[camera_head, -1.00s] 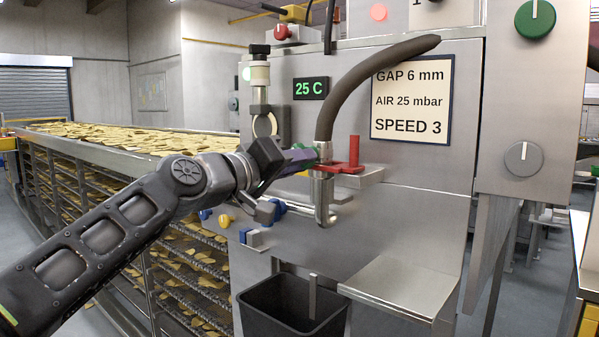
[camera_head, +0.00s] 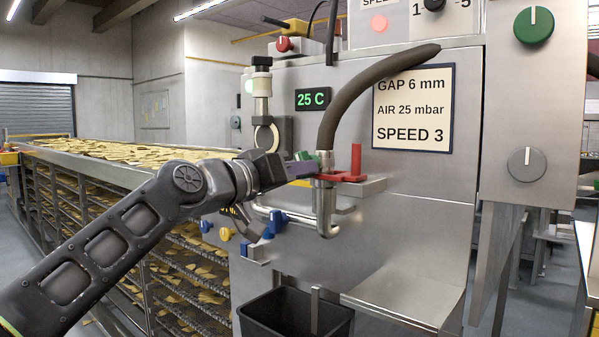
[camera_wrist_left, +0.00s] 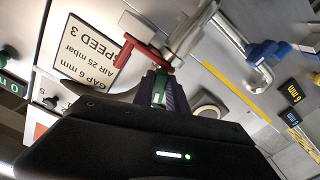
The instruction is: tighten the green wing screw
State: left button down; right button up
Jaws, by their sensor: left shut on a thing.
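The green wing screw (camera_wrist_left: 159,88) shows in the left wrist view between the two fingers of my left gripper (camera_wrist_left: 163,92), beside a red lever (camera_wrist_left: 146,52) and a metal pipe fitting (camera_wrist_left: 188,35). In the head view my left gripper (camera_head: 302,171) is shut at the pipe joint below the dark hose. The screw is mostly hidden there by the fingers. The red lever (camera_head: 356,163) stands to the right of the gripper. My right gripper is not in view.
A dark hose (camera_head: 345,105) arches above the joint, and the bent metal pipe (camera_head: 326,205) hangs below it. A black bin (camera_head: 290,312) stands under the pipe. A conveyor with chips (camera_head: 110,152) runs at left.

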pick_arm(q)
jog(key=c, duration=1.3)
grip_release()
jog(key=b+v, duration=0.3)
jog(key=v, duration=0.4)
jog(key=shift+s+a, duration=0.2)
jog(key=shift+s, duration=0.1)
